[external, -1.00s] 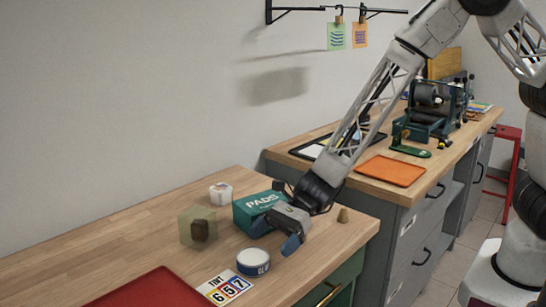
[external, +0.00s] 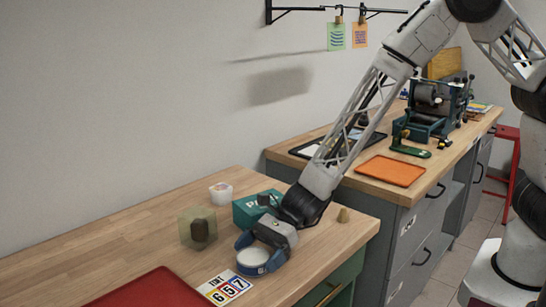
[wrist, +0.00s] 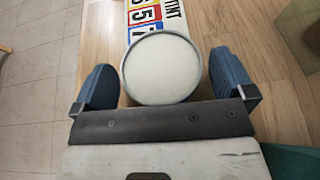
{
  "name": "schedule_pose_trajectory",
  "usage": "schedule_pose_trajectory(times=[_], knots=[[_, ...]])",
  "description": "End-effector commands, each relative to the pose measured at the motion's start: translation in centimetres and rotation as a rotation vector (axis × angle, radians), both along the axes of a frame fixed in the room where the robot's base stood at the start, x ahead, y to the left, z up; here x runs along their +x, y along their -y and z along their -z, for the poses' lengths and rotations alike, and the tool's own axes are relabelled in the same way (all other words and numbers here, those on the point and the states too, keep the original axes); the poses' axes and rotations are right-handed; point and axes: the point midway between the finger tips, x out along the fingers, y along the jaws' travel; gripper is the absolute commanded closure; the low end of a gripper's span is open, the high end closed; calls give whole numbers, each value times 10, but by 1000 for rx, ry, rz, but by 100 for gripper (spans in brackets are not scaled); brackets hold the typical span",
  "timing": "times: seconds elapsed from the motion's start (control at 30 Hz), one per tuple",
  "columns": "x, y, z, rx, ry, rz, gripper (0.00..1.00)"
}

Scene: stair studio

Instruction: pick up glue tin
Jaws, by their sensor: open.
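In the external view the fingers hide part of the tin's side.
A teal PADS box (external: 247,207) stands behind my gripper. A translucent block (external: 198,229), a small white tub (external: 220,192) and a cork-like piece (external: 343,215) are nearby. A tint number card (external: 225,287) and a red tray (external: 150,290) lie in front.

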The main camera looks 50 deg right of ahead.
Motion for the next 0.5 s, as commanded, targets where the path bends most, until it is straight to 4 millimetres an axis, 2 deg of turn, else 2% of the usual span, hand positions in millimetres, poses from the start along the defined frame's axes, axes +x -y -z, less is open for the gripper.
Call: schedule_pose_trajectory(times=[0.27, 0.5], knots=[[0, 0, 0, 0, 0, 0, 0], [0, 0, 0, 0, 0, 0, 35]])
